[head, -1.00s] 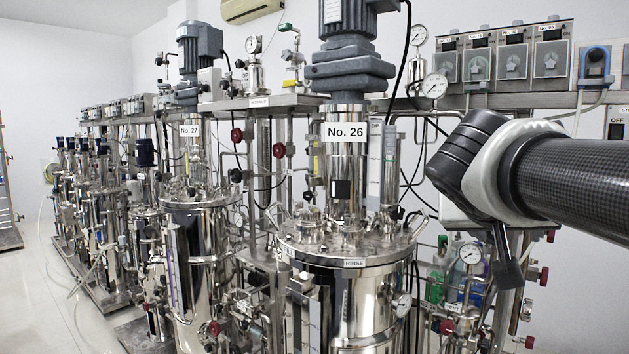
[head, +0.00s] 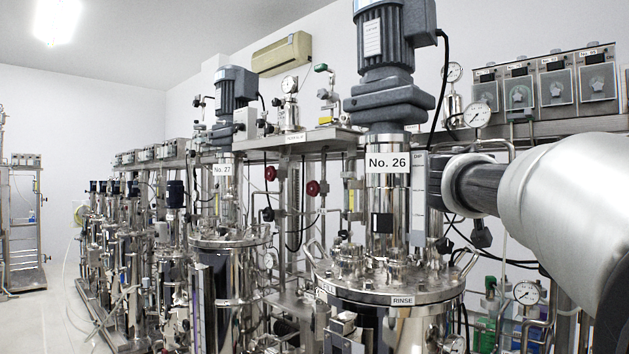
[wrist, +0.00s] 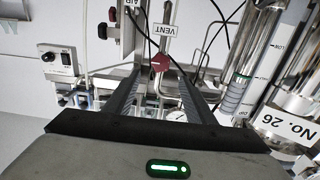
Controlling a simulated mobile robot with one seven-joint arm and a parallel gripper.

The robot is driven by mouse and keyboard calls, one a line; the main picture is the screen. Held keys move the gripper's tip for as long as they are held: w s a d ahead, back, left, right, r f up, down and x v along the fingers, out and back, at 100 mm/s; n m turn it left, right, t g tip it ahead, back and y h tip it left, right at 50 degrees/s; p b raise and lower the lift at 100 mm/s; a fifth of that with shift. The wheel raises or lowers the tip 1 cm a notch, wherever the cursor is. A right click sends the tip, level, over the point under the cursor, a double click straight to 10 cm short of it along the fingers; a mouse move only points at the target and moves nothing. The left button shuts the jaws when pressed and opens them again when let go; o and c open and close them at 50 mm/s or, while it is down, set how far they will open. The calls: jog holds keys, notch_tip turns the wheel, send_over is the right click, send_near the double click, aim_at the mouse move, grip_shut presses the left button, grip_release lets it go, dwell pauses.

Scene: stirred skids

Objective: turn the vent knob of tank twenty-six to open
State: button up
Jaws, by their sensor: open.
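The vent knob (wrist: 160,62) is a small dark red knob with a pale mark. It shows in the wrist view beside a VENT label (wrist: 166,29), which appears upside down. My gripper (wrist: 158,77) is open, with one finger on each side of the knob in the picture. The knob seems to lie beyond the fingertips, and I see no contact. Tank twenty-six (head: 350,283) is the steel vessel in the head view, with its No. 26 label (head: 388,162).
Thin pipes, a black cable (wrist: 152,38) and an AIR label (wrist: 113,14) are close around the knob. A steel cylinder (wrist: 236,95) stands to the right in the wrist view. Tank 27 (head: 230,245) stands left of tank twenty-six. Open floor (head: 40,325) lies far left.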

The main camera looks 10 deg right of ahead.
jog(key=p+x, duration=0.2)
jog(key=x, duration=0.6)
jog(key=shift+w+d, duration=0.25)
jog(key=shift+w, duration=0.1)
jog(key=c, duration=1)
jog(key=shift+c, duration=0.2)
